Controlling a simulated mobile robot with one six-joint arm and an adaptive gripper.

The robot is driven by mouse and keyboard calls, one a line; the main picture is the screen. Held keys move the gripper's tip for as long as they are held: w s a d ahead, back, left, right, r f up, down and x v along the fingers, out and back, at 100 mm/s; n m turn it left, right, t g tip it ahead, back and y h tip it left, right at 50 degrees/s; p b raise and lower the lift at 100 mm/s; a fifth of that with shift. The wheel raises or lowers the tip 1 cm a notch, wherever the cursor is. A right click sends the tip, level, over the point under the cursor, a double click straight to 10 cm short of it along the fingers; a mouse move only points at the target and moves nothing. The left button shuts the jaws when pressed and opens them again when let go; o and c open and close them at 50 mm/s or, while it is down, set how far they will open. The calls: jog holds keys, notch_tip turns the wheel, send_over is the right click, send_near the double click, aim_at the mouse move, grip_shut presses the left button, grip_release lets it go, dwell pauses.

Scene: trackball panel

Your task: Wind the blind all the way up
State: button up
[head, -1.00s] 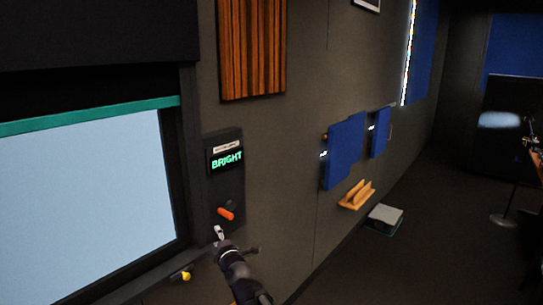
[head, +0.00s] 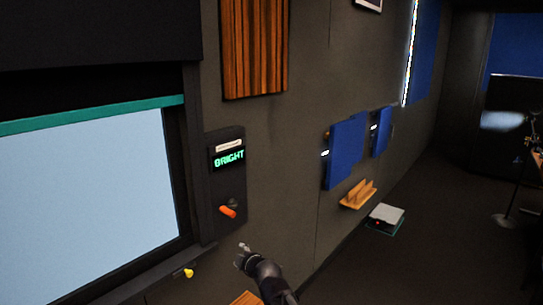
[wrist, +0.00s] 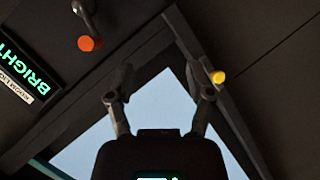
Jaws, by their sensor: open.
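The window (head: 90,190) is at the left in the head view, with a pale blue pane. A teal bar (head: 90,114) crosses it near the top, with a dark band above. A dark wall panel (head: 228,180) beside it has a green display reading BRIGHT and a crank with an orange knob (head: 228,212). The orange knob also shows at upper left in the wrist view (wrist: 86,43). My gripper (head: 244,248) is below and right of the knob, apart from it. In the wrist view its fingers (wrist: 160,78) are spread and empty.
A yellow knob (head: 188,272) sits at the window's lower frame. A slatted wood panel (head: 254,48) hangs above the control panel. Blue panels (head: 345,152) and a wooden shelf (head: 358,194) are on the wall to the right. The floor at lower right is open.

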jog(key=s+d+f+m+g+h, duration=0.2)
jog(key=s+d+f+m+g, duration=0.2)
jog(key=d, duration=0.5)
jog(key=s+d+f+m+g+h, duration=0.2)
jog(key=s+d+f+m+g, duration=0.1)
jog(key=s+d+m, duration=0.4)
jog(key=s+d+f+m+g+h, duration=0.3)
jog(key=s+d+m, duration=0.3)
jog(key=d, duration=0.4)
jog(key=shift+s+d+f+m+g, duration=0.35)
jog(key=shift+f+m+g, duration=0.35)
jog(key=shift+f+g, duration=0.15)
jog(key=shift+w+a, duration=0.1)
jog(key=w+a+r+m+t+y+p, duration=0.8)
jog(key=w+a+r+m+t, duration=0.4)
jog(key=w+a+r+m, duration=0.8)
jog(key=w+a+r+p, duration=0.1)
jog(key=w+a+r, duration=0.1)
jog(key=a, duration=0.3)
jog(key=shift+w+m, duration=0.2)
jog(key=shift+m, duration=0.2)
